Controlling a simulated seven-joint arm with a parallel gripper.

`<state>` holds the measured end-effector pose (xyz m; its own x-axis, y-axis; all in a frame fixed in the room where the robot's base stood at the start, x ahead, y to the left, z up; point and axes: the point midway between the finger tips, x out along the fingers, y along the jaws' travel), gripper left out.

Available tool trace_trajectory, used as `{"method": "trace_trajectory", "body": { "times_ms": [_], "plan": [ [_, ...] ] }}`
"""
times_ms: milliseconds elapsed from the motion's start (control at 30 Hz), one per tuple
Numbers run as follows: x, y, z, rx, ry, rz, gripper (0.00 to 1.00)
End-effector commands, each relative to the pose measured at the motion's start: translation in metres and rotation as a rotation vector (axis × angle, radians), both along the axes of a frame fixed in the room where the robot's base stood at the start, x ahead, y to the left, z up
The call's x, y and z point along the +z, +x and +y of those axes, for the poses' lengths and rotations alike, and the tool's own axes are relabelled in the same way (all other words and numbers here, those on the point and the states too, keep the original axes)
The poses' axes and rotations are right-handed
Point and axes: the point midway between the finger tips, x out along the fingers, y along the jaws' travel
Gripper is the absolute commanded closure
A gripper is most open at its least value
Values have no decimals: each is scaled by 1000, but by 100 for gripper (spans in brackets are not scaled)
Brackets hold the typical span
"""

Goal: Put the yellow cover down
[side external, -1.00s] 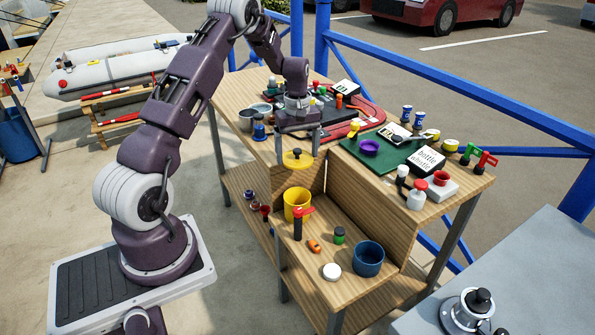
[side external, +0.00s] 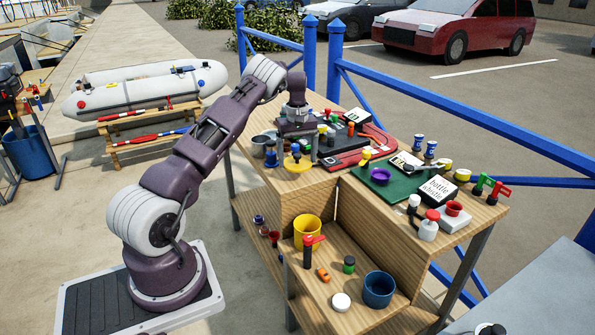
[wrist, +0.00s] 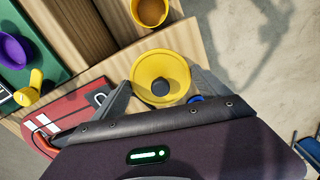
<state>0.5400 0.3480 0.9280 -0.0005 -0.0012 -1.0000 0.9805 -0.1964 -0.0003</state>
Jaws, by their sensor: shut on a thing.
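The yellow cover (side external: 298,166) is a round disc with a dark knob in its middle. It is at the left part of the upper wooden table top (side external: 312,184); I cannot tell whether it touches the wood. My gripper (side external: 298,153) is shut on it from above. In the wrist view the cover (wrist: 160,65) sits between the two fingers of my gripper (wrist: 160,96). The yellow pot (side external: 307,230) stands open on the lower shelf, and its rim also shows in the wrist view (wrist: 150,10).
Metal cups (side external: 260,147) and a blue-topped item (side external: 270,158) stand close left of the cover. A red case (side external: 340,160) lies behind right. A green mat (side external: 403,192) with a purple cup (side external: 380,176) is farther right. Bare wood lies in front of the cover.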

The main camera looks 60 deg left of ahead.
Motion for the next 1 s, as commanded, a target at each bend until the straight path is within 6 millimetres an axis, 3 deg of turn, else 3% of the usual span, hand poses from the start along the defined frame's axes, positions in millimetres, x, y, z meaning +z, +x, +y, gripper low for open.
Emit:
{"method": "trace_trajectory", "body": {
  "times_ms": [267, 567, 600, 667, 867, 1000],
  "plan": [
    [-42, 0, 0, 1, 0, 1, 54],
    [-45, 0, 0, 1, 2, -1, 54],
    [-45, 0, 0, 1, 2, -1, 11],
    [-45, 0, 0, 1, 2, -1, 0],
    [-44, 0, 0, 1, 2, -1, 0],
    [-29, 1, 1, 1, 3, -4, 0]
  ]
}}
